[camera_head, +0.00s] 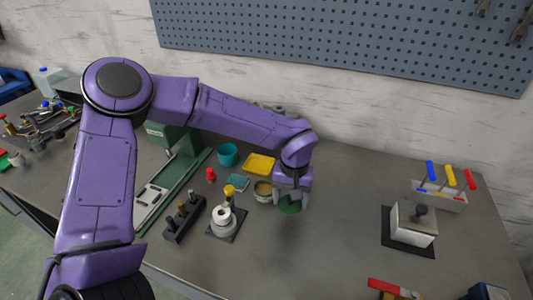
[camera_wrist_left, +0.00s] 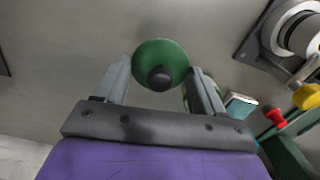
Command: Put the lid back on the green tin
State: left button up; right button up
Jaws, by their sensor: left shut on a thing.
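The green lid (camera_head: 290,208) is a round disc, held at the tips of my left gripper (camera_head: 291,196). In the left wrist view the lid (camera_wrist_left: 160,53) shows a dark round knob (camera_wrist_left: 159,79), and the fingers of my left gripper (camera_wrist_left: 160,70) are shut on it at opposite sides of its rim. I cannot tell how high it is above the bench. The tin (camera_head: 263,190) stands open just left of the gripper in the head view. In the wrist view it is mostly hidden behind a finger. My right gripper is not in view.
A yellow tray (camera_head: 259,164), a teal cup (camera_head: 228,154) and a small teal tray (camera_head: 237,182) stand near the tin. A white round fixture (camera_head: 223,217) with a yellow-topped part is left of it. The bench (camera_head: 335,215) right of the lid is clear up to a metal block (camera_head: 410,224).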

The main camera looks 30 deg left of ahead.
pick_arm(q)
jog(key=w+a+r+n+p, duration=0.1)
jog(key=a+r+n+p, duration=0.3)
jog(key=n, duration=0.7)
jog(key=w+a+r+n+p, duration=0.1)
jog(key=w+a+n+p, duration=0.15)
jog(key=a+n, duration=0.55)
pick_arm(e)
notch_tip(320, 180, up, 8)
pick_arm(q)
jog(key=f+b, duration=0.1)
jog(key=d+f+n+b, duration=0.1)
jog(key=f, duration=0.1)
jog(key=f+n+b, duration=0.1)
jog(key=b, duration=0.1)
jog(key=shift+s+d+f, duration=0.35)
jog(key=shift+f+b, duration=0.3)
jog(key=shift+f, duration=0.45)
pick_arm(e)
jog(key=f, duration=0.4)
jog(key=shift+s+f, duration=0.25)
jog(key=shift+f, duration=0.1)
pick_arm(q)
jog(key=shift+r+p, duration=0.1)
jog(key=shift+p, duration=0.3)
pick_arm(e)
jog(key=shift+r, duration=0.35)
